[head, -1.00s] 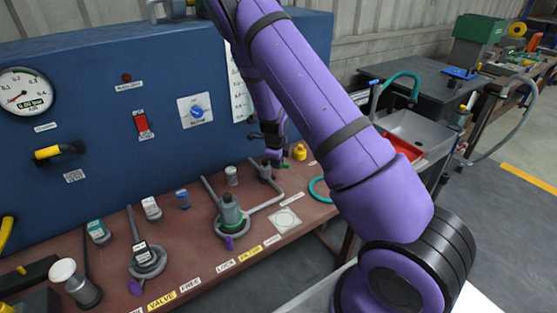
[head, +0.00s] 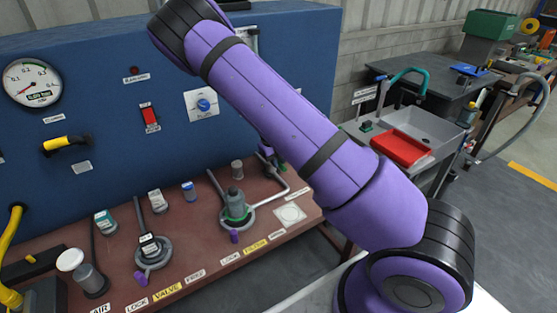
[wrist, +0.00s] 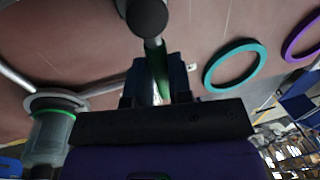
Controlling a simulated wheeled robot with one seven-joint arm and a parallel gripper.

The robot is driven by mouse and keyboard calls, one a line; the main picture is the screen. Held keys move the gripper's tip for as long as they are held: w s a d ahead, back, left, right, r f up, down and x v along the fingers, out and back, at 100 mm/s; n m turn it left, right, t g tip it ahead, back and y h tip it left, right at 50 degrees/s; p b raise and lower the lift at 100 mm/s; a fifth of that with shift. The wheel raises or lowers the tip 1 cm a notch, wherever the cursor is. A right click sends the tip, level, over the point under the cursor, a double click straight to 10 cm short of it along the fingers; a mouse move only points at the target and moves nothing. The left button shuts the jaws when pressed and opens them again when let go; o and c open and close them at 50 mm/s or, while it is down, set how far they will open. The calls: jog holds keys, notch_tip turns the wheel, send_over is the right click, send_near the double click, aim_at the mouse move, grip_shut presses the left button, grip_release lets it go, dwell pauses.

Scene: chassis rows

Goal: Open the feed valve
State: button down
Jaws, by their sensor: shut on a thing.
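The feed valve shows in the wrist view as a dark round cap (wrist: 147,18) with a green-sleeved lever (wrist: 157,68) running down from it. My gripper (wrist: 158,92) has its two dark fingers on either side of this lever, shut on it. In the head view my purple arm covers most of the gripper and the valve; only a small green piece (head: 283,167) and the pipe (head: 272,192) show beside the arm. I cannot tell how far the lever is turned.
The filter bowl (head: 236,205) stands left of the valve and also shows in the wrist view (wrist: 48,135). A teal ring (wrist: 235,65) lies flat to the right. The blue panel with its gauge (head: 31,83) rises behind the bench. A red tray (head: 402,147) sits at the sink.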

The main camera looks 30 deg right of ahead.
dwell(0.4)
jog(key=c, duration=1)
grip_release()
jog(key=shift+c, duration=0.2)
jog(key=shift+a, duration=0.1)
notch_tip(320, 180, up, 11)
jog(key=a, duration=0.2)
jog(key=shift+f, duration=0.2)
